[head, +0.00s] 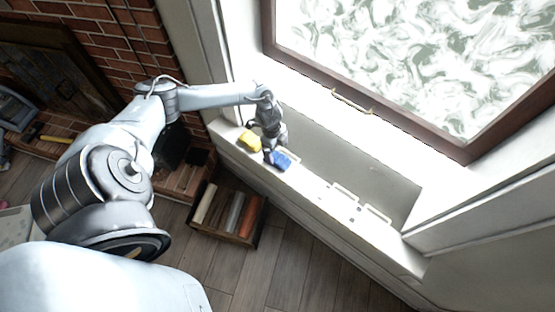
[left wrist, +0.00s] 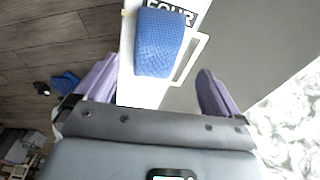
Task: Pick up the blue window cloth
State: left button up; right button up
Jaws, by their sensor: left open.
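The blue window cloth (head: 282,161) lies on the white window ledge, just right of my left gripper (head: 270,158). In the left wrist view, the textured blue cloth (left wrist: 159,43) lies beside a white frame outline and a printed label that reads "FOUR", partly cut off by the top edge. The two purple fingers of my left gripper (left wrist: 155,88) are spread wide and empty. The cloth is beyond the fingertips, in line with the gap between them, and apart from the fingers. My right gripper is in neither view.
A yellow cloth-like thing (head: 250,141) lies on the ledge (head: 310,186) left of the gripper. White outlined frames (head: 360,202) mark the ledge farther right. A wooden crate (head: 219,236) with several rolls stands on the floor below. The window (head: 380,108) rises behind.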

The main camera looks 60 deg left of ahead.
aim_at(277, 157)
pick_arm(q)
jog(key=f, duration=0.3)
jog(key=shift+s+d+f+b, duration=0.25)
jog(key=shift+d+f+b, duration=0.05)
jog(key=shift+d+b, duration=0.1)
jog(key=shift+w+d+f, duration=0.1)
jog(key=shift+w+f, duration=0.05)
jog(key=shift+f, duration=0.4)
jog(key=shift+c, duration=0.5)
jog(key=c, duration=1)
jog(key=shift+r, duration=0.1)
jog(key=shift+r, duration=0.45)
jog(key=r, duration=0.1)
jog(key=r+p, duration=0.1)
jog(key=r, duration=0.1)
jog(key=shift+d+r, duration=0.3)
jog(key=d+r, duration=0.2)
jog(key=d, duration=0.1)
jog(key=d+r+p, duration=0.1)
jog(key=d+r, duration=0.1)
jog(key=d, duration=0.2)
jog(key=d+r+p, duration=0.1)
jog(key=d+r, duration=0.1)
jog(key=d, duration=0.2)
jog(key=shift+s+r, duration=0.15)
jog(key=shift+s, duration=0.05)
